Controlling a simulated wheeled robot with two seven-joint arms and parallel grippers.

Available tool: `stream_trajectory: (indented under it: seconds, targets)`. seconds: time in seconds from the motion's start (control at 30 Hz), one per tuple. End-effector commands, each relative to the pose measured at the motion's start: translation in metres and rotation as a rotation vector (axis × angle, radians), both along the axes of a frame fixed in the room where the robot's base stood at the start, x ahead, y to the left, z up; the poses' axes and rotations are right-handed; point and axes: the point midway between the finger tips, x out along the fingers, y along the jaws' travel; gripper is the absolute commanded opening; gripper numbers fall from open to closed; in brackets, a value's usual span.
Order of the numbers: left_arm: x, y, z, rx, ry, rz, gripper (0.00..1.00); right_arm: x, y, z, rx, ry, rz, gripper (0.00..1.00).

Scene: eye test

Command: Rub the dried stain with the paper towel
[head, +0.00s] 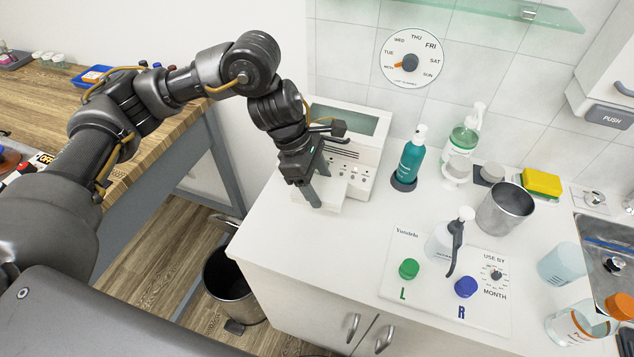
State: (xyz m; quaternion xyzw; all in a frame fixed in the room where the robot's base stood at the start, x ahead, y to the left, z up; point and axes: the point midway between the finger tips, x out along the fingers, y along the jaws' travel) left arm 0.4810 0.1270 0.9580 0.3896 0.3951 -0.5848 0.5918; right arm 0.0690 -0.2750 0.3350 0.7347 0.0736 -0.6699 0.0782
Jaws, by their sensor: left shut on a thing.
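My left gripper (314,192) points down at the left part of the white counter, in front of a white boxy device. It is shut on a white, flat-sided piece (334,196) that looks like the paper towel. The fingers hide part of this piece, and I cannot tell whether it touches the counter. I cannot make out a dried stain; it may be hidden by the gripper or the towel. My right gripper is not in view.
The white device (366,155) stands close behind the gripper. To the right are a teal bottle (411,160), a clear pump bottle (464,140), a metal cup (505,208) and a white board (405,255). A bin (232,285) stands below the counter's left edge.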

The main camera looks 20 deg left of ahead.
Motion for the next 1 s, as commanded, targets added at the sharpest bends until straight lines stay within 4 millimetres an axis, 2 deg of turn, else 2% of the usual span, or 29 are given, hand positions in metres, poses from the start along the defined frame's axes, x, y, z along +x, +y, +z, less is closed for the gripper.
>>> stream_trajectory:
  seconds: [0.27,0.63,1.0]
  targets:
    - [0.0,0.0,0.002,0.0,-0.001,0.0,0.41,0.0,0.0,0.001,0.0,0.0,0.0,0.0]
    - [0.0,0.0,0.03,0.0,-0.001,0.0,0.41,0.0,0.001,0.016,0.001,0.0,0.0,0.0]
    - [0.0,0.0,0.029,0.0,0.0,0.001,0.41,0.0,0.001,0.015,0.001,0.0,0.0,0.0]
